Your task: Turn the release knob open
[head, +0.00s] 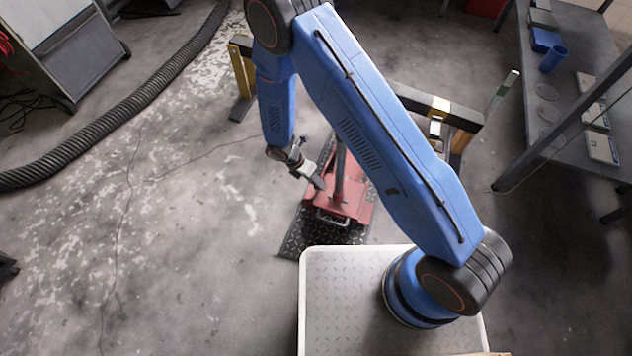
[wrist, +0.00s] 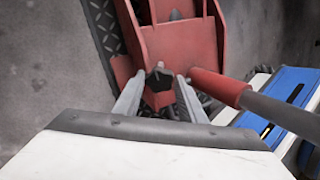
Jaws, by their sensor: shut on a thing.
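The release knob (wrist: 160,80) is a small black knob on the red floor jack, in the middle of the wrist view. My gripper (wrist: 158,92) has its two grey fingers on either side of the knob and is shut on it. In the head view the red jack (head: 348,205) stands on a dark tread plate, and my gripper (head: 318,183) is at its left side. The knob cannot be made out in the head view. The jack handle (wrist: 222,86) rises close to the right finger in the wrist view.
A black and yellow barrier beam (head: 440,108) stands behind the jack. A grey workbench (head: 560,100) with a blue cup (head: 552,60) is at the right. A thick black hose (head: 130,110) lies at the left. The floor left of the jack is clear.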

